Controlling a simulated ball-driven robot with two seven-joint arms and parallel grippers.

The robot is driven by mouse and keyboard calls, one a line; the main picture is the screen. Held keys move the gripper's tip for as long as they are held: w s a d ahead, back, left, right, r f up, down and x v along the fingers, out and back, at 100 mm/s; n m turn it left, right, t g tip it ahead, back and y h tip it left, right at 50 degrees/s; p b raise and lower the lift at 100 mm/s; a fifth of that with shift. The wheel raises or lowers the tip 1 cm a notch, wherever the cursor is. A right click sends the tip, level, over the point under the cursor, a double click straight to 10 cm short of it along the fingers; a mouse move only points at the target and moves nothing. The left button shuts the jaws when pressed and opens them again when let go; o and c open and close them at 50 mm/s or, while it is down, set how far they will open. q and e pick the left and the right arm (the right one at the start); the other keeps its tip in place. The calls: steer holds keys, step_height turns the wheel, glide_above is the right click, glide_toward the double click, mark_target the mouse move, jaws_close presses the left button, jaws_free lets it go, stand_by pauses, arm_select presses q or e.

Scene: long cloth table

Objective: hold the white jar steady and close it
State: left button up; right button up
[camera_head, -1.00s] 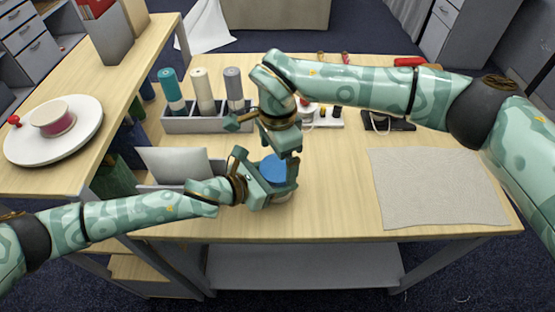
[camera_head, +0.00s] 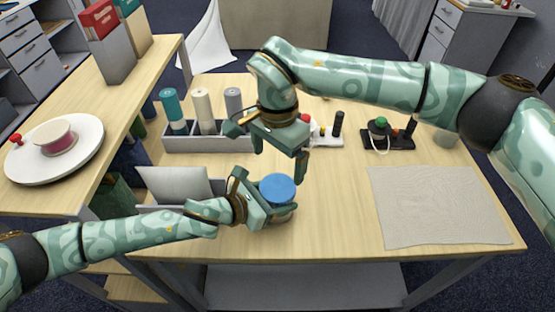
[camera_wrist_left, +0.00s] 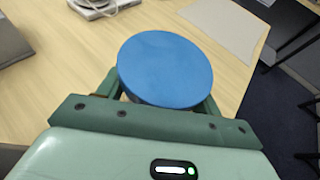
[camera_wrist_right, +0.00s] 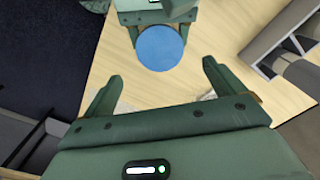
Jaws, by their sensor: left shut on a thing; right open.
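The jar has a round blue lid (camera_head: 278,188) on top; the lid also shows in the left wrist view (camera_wrist_left: 165,69) and the right wrist view (camera_wrist_right: 160,48). The jar body is mostly hidden below the lid and behind my fingers. My left gripper (camera_head: 276,208) is shut on the jar from the left, low on the table. My right gripper (camera_head: 280,160) is open and empty above the lid, apart from it. In the right wrist view the lid lies beyond and between my open right fingertips (camera_wrist_right: 158,88).
A grey holder (camera_head: 205,144) with several rolls stands behind. A grey box with a pale sheet (camera_head: 178,184) is left of the jar. A beige mat (camera_head: 435,205) lies right. A black stand (camera_head: 388,141) and a white stand (camera_head: 326,138) stand at the back. The table between jar and mat is clear.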

mark_target(278, 187)
steer(key=shift+f, duration=0.1)
steer(key=shift+f, duration=3.95)
steer(key=c, duration=1)
steer(key=m, duration=0.3)
steer(key=shift+c, duration=0.2)
steer(key=o, duration=1.1)
steer(key=shift+c, duration=0.2)
steer(key=shift+r, duration=2.3)
